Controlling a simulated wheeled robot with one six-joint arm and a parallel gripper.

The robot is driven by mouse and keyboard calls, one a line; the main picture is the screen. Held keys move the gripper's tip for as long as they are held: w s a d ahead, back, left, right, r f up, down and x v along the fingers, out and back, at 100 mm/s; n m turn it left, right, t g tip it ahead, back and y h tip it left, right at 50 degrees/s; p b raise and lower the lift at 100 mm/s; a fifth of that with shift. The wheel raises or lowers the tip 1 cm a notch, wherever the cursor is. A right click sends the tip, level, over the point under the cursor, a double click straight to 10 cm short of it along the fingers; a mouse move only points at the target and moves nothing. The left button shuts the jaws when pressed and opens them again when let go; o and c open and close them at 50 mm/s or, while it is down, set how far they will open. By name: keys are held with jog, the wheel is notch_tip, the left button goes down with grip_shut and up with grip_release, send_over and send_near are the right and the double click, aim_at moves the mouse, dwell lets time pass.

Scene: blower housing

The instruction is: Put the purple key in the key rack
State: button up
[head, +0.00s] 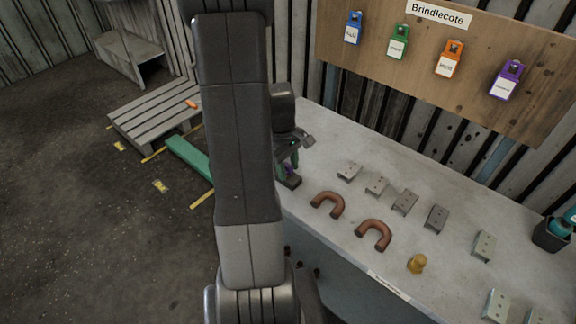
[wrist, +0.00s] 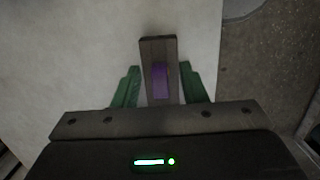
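My gripper (head: 289,166) is low over the left end of the grey bench, partly hidden by my arm. Its green fingers (wrist: 160,72) are apart in the wrist view. Between and beyond them is a narrow grey-brown block (wrist: 158,52), which also shows as a dark block on the bench in the head view (head: 290,182); it may be the key rack. A small purple piece (wrist: 160,80), probably the purple key, shows against the block between the fingers, with a gap on each side. I cannot tell how deep it sits in the block.
A wooden board (head: 420,55) marked Brindlecote holds blue, green, orange and purple padlocks. Several metal brackets (head: 405,202), two brown U-shaped pipes (head: 374,235) and a brass fitting (head: 417,263) lie on the bench (head: 320,135). A dark cup (head: 551,234) stands far right.

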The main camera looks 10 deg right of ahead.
notch_tip(320, 180, up, 14)
jog(key=w+a, duration=0.1)
jog(key=shift+w+f+b, duration=0.15)
jog(key=shift+w+b, duration=0.1)
jog(key=shift+b, duration=0.15)
jog(key=shift+f, duration=0.1)
dwell(0.4)
jog(key=f, duration=0.4)
jog(key=s+f, duration=0.1)
jog(key=f, duration=0.4)
jog(key=d+f, duration=0.1)
jog(key=f, duration=0.3)
jog(key=shift+s+f+p, duration=0.25)
jog(key=shift+s+p, duration=0.05)
jog(key=shift+p, duration=0.1)
jog(key=shift+r, duration=0.15)
